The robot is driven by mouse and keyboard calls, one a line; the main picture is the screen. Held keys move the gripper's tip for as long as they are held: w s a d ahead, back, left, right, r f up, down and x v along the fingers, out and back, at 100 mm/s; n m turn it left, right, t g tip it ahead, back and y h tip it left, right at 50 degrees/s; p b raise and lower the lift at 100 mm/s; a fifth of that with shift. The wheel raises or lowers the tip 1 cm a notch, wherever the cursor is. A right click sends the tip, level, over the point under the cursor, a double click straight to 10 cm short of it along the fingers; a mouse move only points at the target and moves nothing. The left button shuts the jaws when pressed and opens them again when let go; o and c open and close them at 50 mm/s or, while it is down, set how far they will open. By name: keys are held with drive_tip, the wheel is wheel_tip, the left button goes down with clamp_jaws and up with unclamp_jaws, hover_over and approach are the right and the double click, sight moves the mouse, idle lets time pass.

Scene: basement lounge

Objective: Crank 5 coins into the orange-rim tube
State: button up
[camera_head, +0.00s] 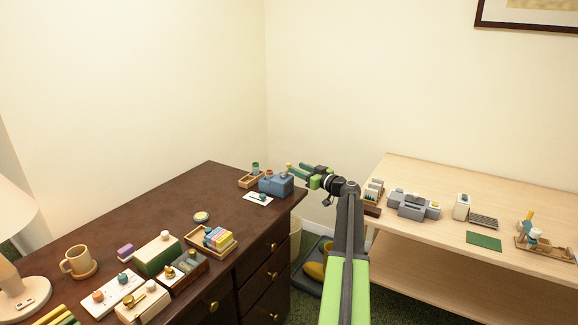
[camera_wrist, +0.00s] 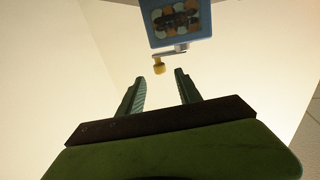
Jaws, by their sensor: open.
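A blue box (camera_head: 277,186), apparently the coin machine, stands at the far right corner of the dark dresser. In the wrist view the blue box (camera_wrist: 178,36) shows a window with several round pieces inside. A crank arm with a yellow knob (camera_wrist: 158,66) sticks out below it. My gripper (camera_wrist: 158,88) is open and empty, its fingertips just short of the knob, which lines up with the gap between them. In the head view my gripper (camera_head: 298,168) is beside the box. A small tube (camera_head: 255,168) stands at the wooden tray left of the box; its rim colour is too small to tell.
A white card (camera_head: 258,198) with a small dark piece lies before the box. A tray of coloured blocks (camera_head: 212,240), a green-and-white box (camera_head: 157,254) and a mug (camera_head: 78,262) stand nearer. A pale wooden table (camera_head: 460,225) with several items is at right.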

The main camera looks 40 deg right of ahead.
sight(289, 164)
drive_tip(key=w, duration=0.6)
drive_tip(key=shift+w, duration=0.2)
